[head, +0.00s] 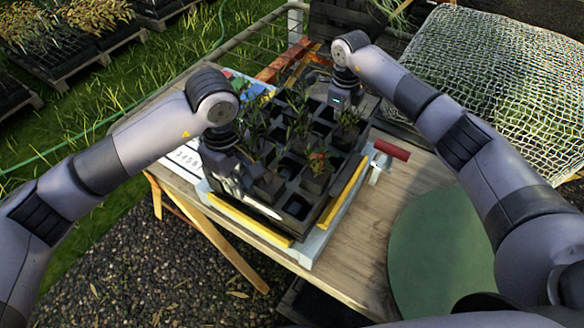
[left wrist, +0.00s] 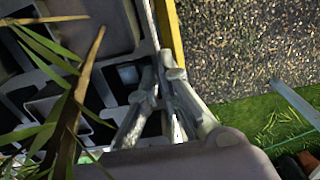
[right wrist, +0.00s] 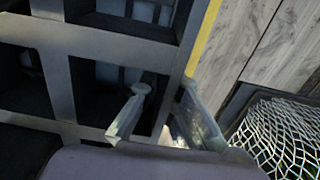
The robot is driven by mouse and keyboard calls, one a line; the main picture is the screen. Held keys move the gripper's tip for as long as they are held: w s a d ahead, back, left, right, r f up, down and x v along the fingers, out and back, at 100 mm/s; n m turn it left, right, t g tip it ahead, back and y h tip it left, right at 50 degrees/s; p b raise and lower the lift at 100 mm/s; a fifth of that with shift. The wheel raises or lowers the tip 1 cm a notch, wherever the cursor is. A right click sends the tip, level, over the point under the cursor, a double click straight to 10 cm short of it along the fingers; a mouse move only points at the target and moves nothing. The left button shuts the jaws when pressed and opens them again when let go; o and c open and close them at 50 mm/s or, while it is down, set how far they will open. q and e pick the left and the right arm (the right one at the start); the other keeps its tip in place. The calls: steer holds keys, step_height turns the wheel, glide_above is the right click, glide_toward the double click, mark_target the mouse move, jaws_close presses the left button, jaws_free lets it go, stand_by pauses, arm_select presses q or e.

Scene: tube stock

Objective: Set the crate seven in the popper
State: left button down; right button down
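The crate (head: 283,217) is a black tray of square cells, several with small green plants and one with reddish leaves. It lies over the popper, a pale grey base (head: 307,252) with yellow strips (head: 344,195) along its edges; whether it is fully seated is hidden. My left gripper (head: 232,182) is at the crate's left side, and its fingers (left wrist: 160,95) straddle the rim and look closed on it. My right gripper (head: 343,98) is at the far right side, with its fingers (right wrist: 163,105) either side of the rim, seemingly closed on it.
The popper stands on a wooden table (head: 350,262) with a red handle (head: 392,150) at its right. A white numbered card (head: 184,160) lies at its left. A green round surface (head: 440,250) is at front right, and a net-covered stack (head: 500,80) at back right.

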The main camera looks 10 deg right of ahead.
arm_select(q)
steer(key=c, duration=2.1)
jaws_free()
steer(key=shift+s, duration=0.1)
arm_select(e)
steer(key=c, duration=2.1)
jaws_free()
steer(key=shift+s+a, duration=0.1)
steer(key=shift+s, duration=0.05)
arm_select(q)
steer(key=o, duration=0.3)
arm_select(e)
steer(key=o, duration=0.3)
steer(key=shift+f, duration=0.1)
arm_select(q)
steer(key=shift+r, duration=0.25)
step_height(320, 180, up, 7)
steer(key=shift+r, duration=0.25)
arm_select(e)
steer(key=shift+r, duration=4.05)
